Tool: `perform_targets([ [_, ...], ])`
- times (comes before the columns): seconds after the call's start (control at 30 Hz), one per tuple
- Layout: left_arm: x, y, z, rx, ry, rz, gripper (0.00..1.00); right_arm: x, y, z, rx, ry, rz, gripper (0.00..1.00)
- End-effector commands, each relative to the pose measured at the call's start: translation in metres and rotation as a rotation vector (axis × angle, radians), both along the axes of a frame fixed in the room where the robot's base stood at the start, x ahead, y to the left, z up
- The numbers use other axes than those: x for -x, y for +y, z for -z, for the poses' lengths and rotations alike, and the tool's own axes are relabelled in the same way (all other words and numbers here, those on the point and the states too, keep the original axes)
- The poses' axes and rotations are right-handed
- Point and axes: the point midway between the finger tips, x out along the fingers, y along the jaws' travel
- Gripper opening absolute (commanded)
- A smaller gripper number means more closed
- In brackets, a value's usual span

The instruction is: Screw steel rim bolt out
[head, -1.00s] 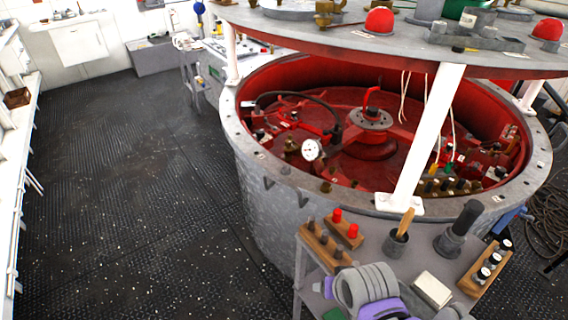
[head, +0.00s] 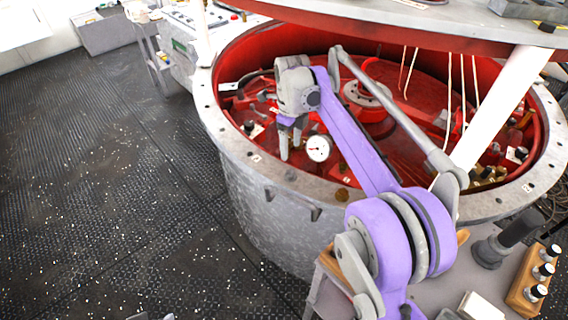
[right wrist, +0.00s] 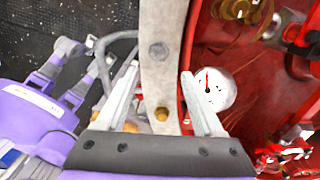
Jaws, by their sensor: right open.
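The drum's grey rim (head: 258,160) has a grey, steel-looking bolt head (head: 291,175) and a brass bolt (head: 342,194) on its near side. In the right wrist view the grey bolt head (right wrist: 158,50) lies beyond my fingertips and the brass bolt (right wrist: 161,114) shows between the fingers. My right gripper (head: 289,155) is open and empty, its fingers pointing down close to the rim and left of the white gauge (head: 318,148). It also shows in the right wrist view (right wrist: 159,78). Only the tips of my left gripper (head: 151,317) show at the bottom edge, spread apart.
A white post (head: 498,110) holds the upper deck above the drum. A side table in front carries a dark upright tool (head: 505,240), a wooden rack (head: 535,275) and a white block (head: 482,306). Red machinery fills the drum.

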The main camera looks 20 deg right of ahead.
Motion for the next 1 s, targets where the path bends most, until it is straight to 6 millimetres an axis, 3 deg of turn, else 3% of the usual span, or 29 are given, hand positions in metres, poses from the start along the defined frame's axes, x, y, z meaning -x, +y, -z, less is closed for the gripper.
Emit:
perform_targets([
  [0.5,0.001,0.000,0.008,0.000,0.003,0.000,0.50,0.000,0.000,0.087,0.000,-0.001,-0.003,0.69],
  [0.7,0.002,0.000,0.009,0.000,0.003,0.000,0.50,0.001,0.000,0.102,0.000,-0.001,-0.003,0.69],
  [1.0,0.002,0.000,0.009,0.000,0.003,0.000,0.50,0.001,0.000,0.103,0.000,-0.001,-0.003,0.67],
])
